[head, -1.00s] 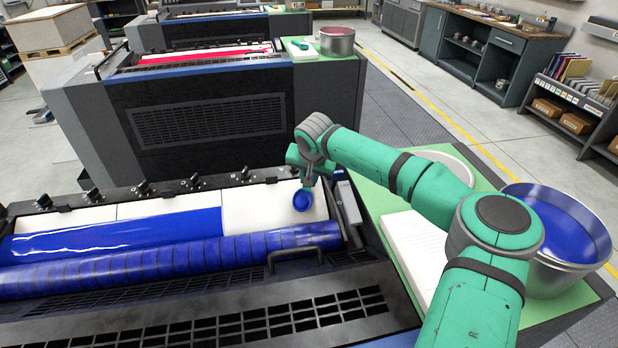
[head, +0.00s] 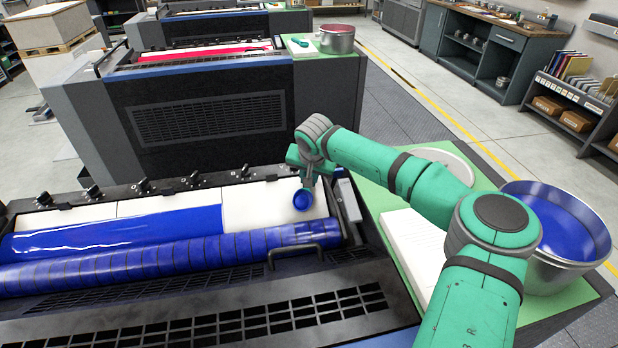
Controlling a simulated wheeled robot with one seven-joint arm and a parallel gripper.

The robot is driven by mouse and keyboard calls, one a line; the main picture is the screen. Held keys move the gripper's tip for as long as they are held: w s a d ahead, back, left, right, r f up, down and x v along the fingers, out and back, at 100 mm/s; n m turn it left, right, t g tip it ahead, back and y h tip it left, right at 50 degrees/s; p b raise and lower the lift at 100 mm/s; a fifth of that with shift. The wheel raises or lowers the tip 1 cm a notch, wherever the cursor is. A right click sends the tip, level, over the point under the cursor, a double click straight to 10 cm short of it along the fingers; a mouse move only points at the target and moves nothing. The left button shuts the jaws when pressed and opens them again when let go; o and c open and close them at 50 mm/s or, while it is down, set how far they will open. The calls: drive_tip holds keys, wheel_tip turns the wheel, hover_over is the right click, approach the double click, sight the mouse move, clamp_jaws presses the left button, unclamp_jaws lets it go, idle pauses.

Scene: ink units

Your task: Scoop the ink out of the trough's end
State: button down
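The trough (head: 262,206) runs across the press at the lower left. Blue ink (head: 120,232) covers its left and middle part up to a straight edge. The right end of the trough is bare and white. A ribbed blue roller (head: 170,262) lies along its front. My gripper (head: 304,182) is above the trough's right end, and a small round blue-faced scoop (head: 302,200) hangs just below it. The scoop appears to be in the gripper, but the fingers are too small and partly hidden to tell how they close on it. Whether the scoop touches the trough is unclear.
A metal pot of blue ink (head: 588,268) stands on the green side table (head: 540,325) at the right. A black end bracket (head: 350,212) borders the trough's right side.

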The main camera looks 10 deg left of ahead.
wheel_tip(320, 180, up, 11)
drive_tip(key=shift+f, duration=0.2)
idle(0.9)
